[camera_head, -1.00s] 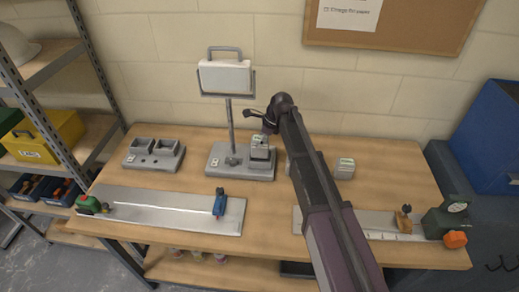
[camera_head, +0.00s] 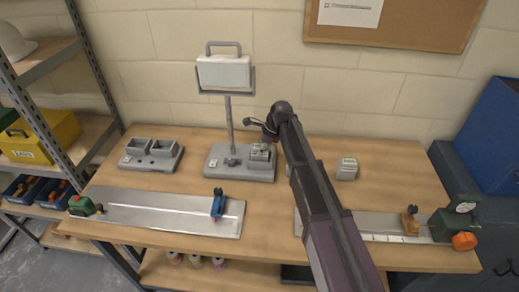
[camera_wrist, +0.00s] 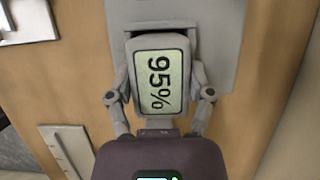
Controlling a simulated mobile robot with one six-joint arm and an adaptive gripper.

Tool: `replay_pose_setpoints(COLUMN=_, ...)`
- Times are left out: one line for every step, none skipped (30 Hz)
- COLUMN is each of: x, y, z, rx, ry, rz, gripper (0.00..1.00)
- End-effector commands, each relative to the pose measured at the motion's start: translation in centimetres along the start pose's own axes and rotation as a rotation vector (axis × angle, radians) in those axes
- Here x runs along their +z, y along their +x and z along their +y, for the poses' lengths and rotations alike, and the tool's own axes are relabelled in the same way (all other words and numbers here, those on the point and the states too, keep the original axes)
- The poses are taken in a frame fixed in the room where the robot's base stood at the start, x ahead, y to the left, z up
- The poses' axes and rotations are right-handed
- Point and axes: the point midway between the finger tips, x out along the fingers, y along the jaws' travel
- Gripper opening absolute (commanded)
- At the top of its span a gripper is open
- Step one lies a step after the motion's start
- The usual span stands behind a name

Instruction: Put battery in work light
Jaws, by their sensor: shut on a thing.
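The work light (camera_head: 224,73) stands on a post at the back of the bench, with a grey base (camera_head: 215,170). The battery (camera_head: 260,153) is at the right part of that base. In the wrist view the battery (camera_wrist: 160,85) shows a "95%" screen and lies between my two fingers. My gripper (camera_wrist: 160,98) is shut on it, one finger on each side. It also shows in the head view (camera_head: 266,143). The base (camera_wrist: 215,30) with a dark slot edge lies around the battery's top end. I cannot tell how deep the battery sits.
A two-bay grey holder (camera_head: 150,155) stands left of the light. Another grey block with a green label (camera_head: 347,169) stands to the right. Metal plates with clamps (camera_head: 160,212) lie along the front. A shelf rack is at the left, a blue cabinet (camera_head: 490,135) at the right.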

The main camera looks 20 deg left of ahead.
Motion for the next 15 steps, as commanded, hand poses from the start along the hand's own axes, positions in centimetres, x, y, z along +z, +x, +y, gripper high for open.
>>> replay_pose_setpoints(x=0.01, y=0.04, z=0.0, rx=0.0, ry=0.0, rz=-0.001, gripper=0.07)
replay_pose_setpoints(x=-0.02, y=0.1, z=0.0, rx=0.0, ry=0.0, rz=-0.001, gripper=0.07)
replay_pose_setpoints(x=-0.06, y=0.21, z=0.0, rx=0.0, ry=0.0, rz=-0.001, gripper=0.07)
replay_pose_setpoints(x=-0.09, y=0.29, z=0.0, rx=0.0, ry=0.0, rz=-0.001, gripper=0.07)
replay_pose_setpoints(x=-0.12, y=0.35, z=0.01, rx=0.0, ry=0.0, rz=-0.001, gripper=0.07)
replay_pose_setpoints(x=-0.09, y=0.27, z=0.01, rx=0.0, ry=0.0, rz=0.0, gripper=0.77)
replay_pose_setpoints(x=-0.08, y=0.25, z=0.01, rx=0.0, ry=0.0, rz=0.0, gripper=0.86)
replay_pose_setpoints(x=-0.08, y=0.25, z=0.0, rx=0.0, ry=0.0, rz=0.0, gripper=0.95)
replay_pose_setpoints(x=-0.08, y=0.24, z=0.0, rx=0.0, ry=0.0, rz=0.0, gripper=1.0)
replay_pose_setpoints(x=-0.08, y=0.25, z=0.01, rx=0.0, ry=0.0, rz=0.0, gripper=1.0)
replay_pose_setpoints(x=-0.08, y=0.25, z=0.01, rx=0.0, ry=0.0, rz=0.0, gripper=1.0)
replay_pose_setpoints(x=-0.07, y=0.25, z=0.01, rx=0.0, ry=0.0, rz=0.0, gripper=1.0)
replay_pose_setpoints(x=-0.07, y=0.25, z=0.01, rx=0.0, ry=0.0, rz=0.0, gripper=1.0)
replay_pose_setpoints(x=-0.07, y=0.25, z=0.01, rx=0.0, ry=0.0, rz=0.0, gripper=1.0)
replay_pose_setpoints(x=-0.07, y=0.25, z=0.01, rx=0.0, ry=0.0, rz=0.0, gripper=1.0)
